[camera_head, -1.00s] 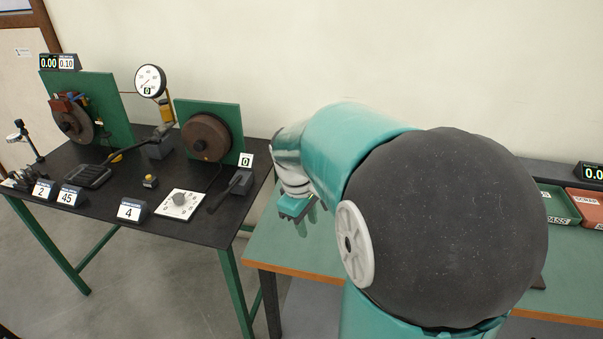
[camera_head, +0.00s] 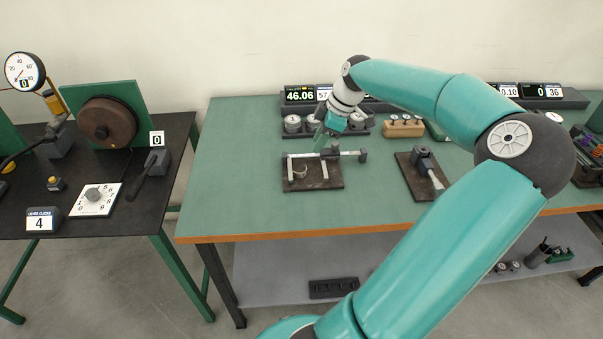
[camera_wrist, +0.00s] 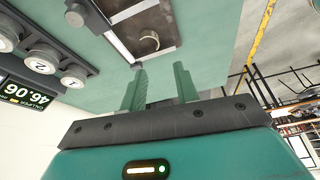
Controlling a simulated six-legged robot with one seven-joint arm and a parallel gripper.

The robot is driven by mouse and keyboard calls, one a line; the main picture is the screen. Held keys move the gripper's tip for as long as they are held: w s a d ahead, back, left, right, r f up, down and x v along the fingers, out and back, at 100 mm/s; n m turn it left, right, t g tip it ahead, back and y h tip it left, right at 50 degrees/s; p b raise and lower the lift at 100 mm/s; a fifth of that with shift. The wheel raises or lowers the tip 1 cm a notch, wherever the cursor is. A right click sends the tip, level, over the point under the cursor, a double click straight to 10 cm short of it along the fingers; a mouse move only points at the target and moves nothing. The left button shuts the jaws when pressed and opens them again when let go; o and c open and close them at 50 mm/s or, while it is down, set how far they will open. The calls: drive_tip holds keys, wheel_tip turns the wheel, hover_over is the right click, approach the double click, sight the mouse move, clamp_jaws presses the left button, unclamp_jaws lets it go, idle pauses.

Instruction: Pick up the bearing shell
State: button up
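The bearing shell looks like the small curved metallic piece (camera_head: 300,174) on a dark base plate (camera_head: 325,182) with a silver measuring bar, on the green bench. In the wrist view the curved piece (camera_wrist: 148,41) lies on the same plate, beyond my fingertips. My gripper (camera_head: 319,140) is above the bench, just behind the plate in the head view. In the wrist view the two green fingers of my gripper (camera_wrist: 160,80) are apart with nothing between them. The curved piece is clear of the fingers.
Round weights marked with numbers (camera_head: 293,123) stand in a dark rack behind the plate. A wooden block with pegs (camera_head: 404,128) and a second dark fixture (camera_head: 423,175) are to the right. A black table with a brake disc (camera_head: 106,124) stands left. Bench's left part is clear.

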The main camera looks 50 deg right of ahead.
approach(298, 177)
drive_tip(key=shift+w+a+f, duration=0.3)
drive_tip(key=shift+w+f, duration=0.05)
drive_tip(key=shift+f, duration=0.3)
drive_tip(key=x, duration=0.5)
drive_tip(key=shift+d+f, duration=0.15)
drive_tip(key=shift+d, duration=0.1)
clamp_jaws()
